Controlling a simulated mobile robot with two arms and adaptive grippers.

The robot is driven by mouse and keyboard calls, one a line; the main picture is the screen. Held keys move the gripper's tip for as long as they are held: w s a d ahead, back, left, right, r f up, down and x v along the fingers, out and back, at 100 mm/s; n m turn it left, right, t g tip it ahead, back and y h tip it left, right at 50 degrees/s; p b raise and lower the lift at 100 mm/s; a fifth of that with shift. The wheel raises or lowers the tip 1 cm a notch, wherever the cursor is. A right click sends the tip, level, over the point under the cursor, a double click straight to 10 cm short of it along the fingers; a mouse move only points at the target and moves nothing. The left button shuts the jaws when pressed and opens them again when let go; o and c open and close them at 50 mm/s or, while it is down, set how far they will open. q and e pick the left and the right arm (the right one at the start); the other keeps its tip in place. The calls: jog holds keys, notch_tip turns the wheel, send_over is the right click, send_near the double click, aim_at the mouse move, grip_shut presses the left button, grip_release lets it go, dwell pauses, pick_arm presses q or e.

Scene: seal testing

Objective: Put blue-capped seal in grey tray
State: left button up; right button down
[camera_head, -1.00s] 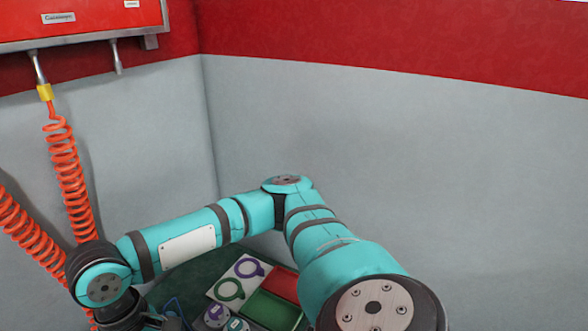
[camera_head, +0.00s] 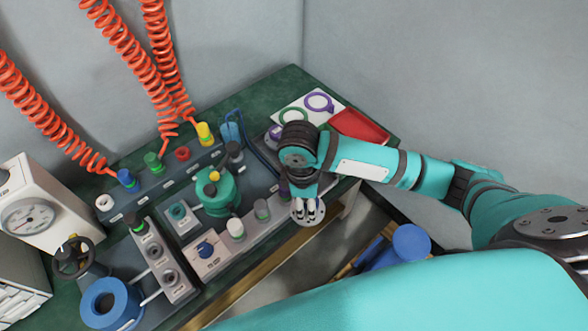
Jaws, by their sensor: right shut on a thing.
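My right gripper (camera_head: 307,207) points down in front of the bench's front edge. Its fingers are closed on a round light-grey disc (camera_head: 307,219), seen from above below the fingertips. The gripper covers the middle of the disc, so I cannot tell whether it is the blue-capped seal. I cannot make out a grey tray for certain; my right wrist and forearm hide part of the bench's right end. My left gripper is not in view.
A red tray (camera_head: 362,126) and a white board with green and purple rings (camera_head: 319,101) lie at the bench's right end. A green valve body (camera_head: 217,192), a gauge box (camera_head: 32,212) and a blue ring (camera_head: 108,304) stand left. A blue round object (camera_head: 411,242) lies below the bench.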

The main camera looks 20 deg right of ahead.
jog(key=f, duration=0.1)
jog(key=f+n, duration=0.1)
jog(key=f, duration=0.1)
jog(key=shift+s+f+b, duration=0.15)
jog(key=shift+s+b, duration=0.2)
jog(key=shift+w+d+f+n, duration=0.2)
jog(key=shift+w+d+n, duration=0.05)
jog(key=shift+n, duration=0.05)
jog(key=shift+w+d+f+b, duration=0.25)
jog(key=shift+w+d+f, duration=0.75)
jog(key=shift+w, duration=1.25)
jog(key=shift+w+d+f+b, duration=0.2)
jog(key=shift+w+d+f, duration=0.45)
jog(key=shift+w+d, duration=1.2)
jog(key=shift+w+d+f+b, duration=0.25)
jog(key=shift+w+d+f, duration=0.55)
jog(key=shift+w, duration=1.85)
jog(key=shift+f, duration=0.15)
jog(key=c, duration=0.6)
grip_release()
jog(key=shift+c, duration=0.2)
notch_tip(320, 180, up, 12)
jog(key=a+p, duration=0.1)
jog(key=shift+w+a, duration=0.2)
jog(key=shift+w, duration=0.05)
